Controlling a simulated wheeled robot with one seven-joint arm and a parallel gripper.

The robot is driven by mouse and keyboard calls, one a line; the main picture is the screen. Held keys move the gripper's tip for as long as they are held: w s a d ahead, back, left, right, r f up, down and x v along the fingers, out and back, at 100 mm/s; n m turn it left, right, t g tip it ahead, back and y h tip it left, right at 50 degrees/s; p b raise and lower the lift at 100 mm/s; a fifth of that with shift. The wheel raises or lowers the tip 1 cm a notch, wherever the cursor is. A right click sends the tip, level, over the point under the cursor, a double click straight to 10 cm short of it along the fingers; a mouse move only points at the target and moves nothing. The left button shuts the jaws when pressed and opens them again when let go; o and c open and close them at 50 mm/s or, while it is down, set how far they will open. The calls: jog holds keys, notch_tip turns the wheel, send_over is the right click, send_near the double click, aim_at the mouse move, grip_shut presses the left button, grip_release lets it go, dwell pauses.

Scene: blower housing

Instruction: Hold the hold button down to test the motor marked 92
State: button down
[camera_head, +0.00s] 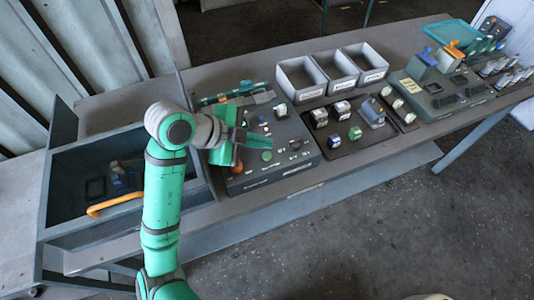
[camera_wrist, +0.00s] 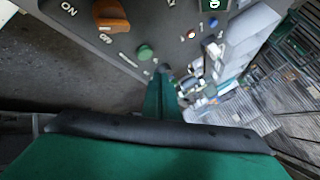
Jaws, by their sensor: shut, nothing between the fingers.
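The grey control box (camera_head: 300,160) stands on the bench in the head view. A green round button (camera_head: 267,156) and an orange knob (camera_head: 237,168) are on its top. The button (camera_wrist: 145,52) and the orange knob (camera_wrist: 111,16), with "ON" printed near it, also show in the wrist view. My gripper (camera_wrist: 163,72) is shut and empty, its tips over the panel beside the green button; contact is unclear. In the head view my gripper (camera_head: 266,142) is just behind the button. A motor-like block (camera_head: 280,110) sits at the box's back. I cannot read a 92 or any hold label.
A dark tray (camera_head: 340,150) with several small motors lies right of the box. Empty grey bins (camera_head: 300,78) stand behind it. A second panel (camera_head: 440,100) with more parts is farther right. An open drawer-like bin (camera_head: 70,165) with an orange handle (camera_head: 113,204) is at left.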

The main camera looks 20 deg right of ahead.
jog(key=shift+r, duration=1.45)
